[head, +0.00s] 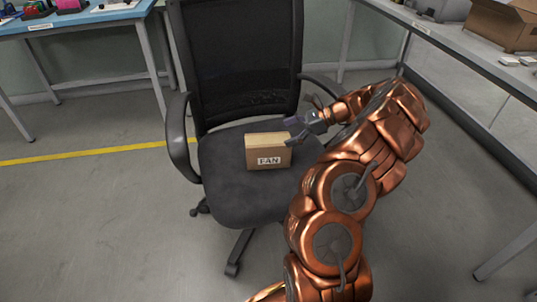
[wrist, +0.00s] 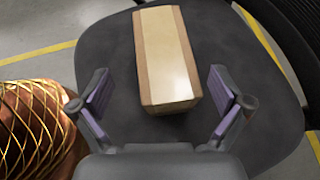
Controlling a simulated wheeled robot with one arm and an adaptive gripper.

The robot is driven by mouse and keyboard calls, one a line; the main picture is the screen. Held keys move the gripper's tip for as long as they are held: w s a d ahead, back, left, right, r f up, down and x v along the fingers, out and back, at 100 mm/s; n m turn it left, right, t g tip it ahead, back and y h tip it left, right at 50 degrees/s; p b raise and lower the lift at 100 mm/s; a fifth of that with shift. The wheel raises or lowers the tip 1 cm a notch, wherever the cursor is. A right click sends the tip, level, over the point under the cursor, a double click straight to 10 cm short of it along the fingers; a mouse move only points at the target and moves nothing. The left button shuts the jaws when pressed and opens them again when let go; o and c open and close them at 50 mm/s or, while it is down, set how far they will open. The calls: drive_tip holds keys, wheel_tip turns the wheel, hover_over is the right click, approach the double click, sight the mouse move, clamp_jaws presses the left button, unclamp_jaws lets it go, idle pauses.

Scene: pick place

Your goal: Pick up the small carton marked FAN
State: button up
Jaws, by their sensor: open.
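The small carton (head: 267,151) marked FAN stands on the seat of a black office chair (head: 222,196). It is tan, with a white label on the side facing the head camera. In the wrist view the carton (wrist: 165,58) shows its pale top strip and lies ahead of and partly between the fingers. My gripper (head: 289,132) is at the carton's upper right in the head view. In the wrist view my gripper (wrist: 161,98) is open, with one purple-padded finger on each side and a gap to the carton on both sides.
The chair's armrests (head: 178,137) and mesh backrest (head: 240,60) rise around the seat. A blue-topped table (head: 75,22) stands at the back left. A grey bench (head: 450,42) with a cardboard box (head: 503,24) is at the right. Open floor lies at left.

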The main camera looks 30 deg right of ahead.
sight(270, 139)
drive_tip(key=b+x, duration=0.2)
drive_tip(key=x, duration=0.3)
drive_tip(key=shift+w+f+b, duration=0.25)
drive_tip(key=shift+f+b, duration=0.05)
drive_tip(key=shift+b, duration=0.05)
drive_tip(key=shift+w+a, duration=0.2)
drive_tip(key=shift+a, duration=0.1)
drive_tip(key=c, duration=1.7)
